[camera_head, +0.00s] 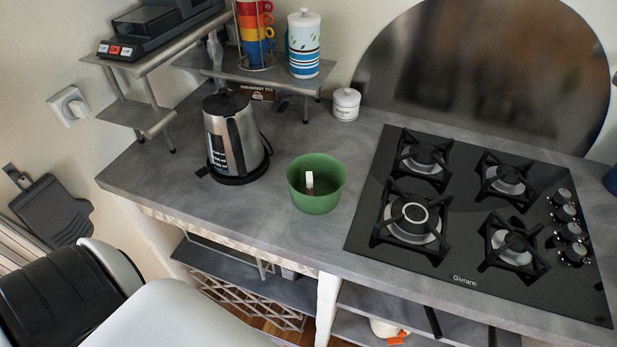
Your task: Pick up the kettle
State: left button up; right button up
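The kettle (233,139) is silver with a black lid, a black band and a black base. It stands upright on the left part of the grey counter (170,178). Neither of my grippers is in view. A white and black part of my own body fills the lower left, with no gripper showing on it.
A green bowl (316,197) with a small white thing inside stands right of the kettle. A grey shelf (150,62) with stacked cups (256,35) and a canister (303,45) stands behind. A white jar (346,103) and a gas hob (470,275) are further right.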

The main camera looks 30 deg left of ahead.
aim_at(235, 147)
jog(key=u, duration=1.6)
jog(key=j, duration=0.1)
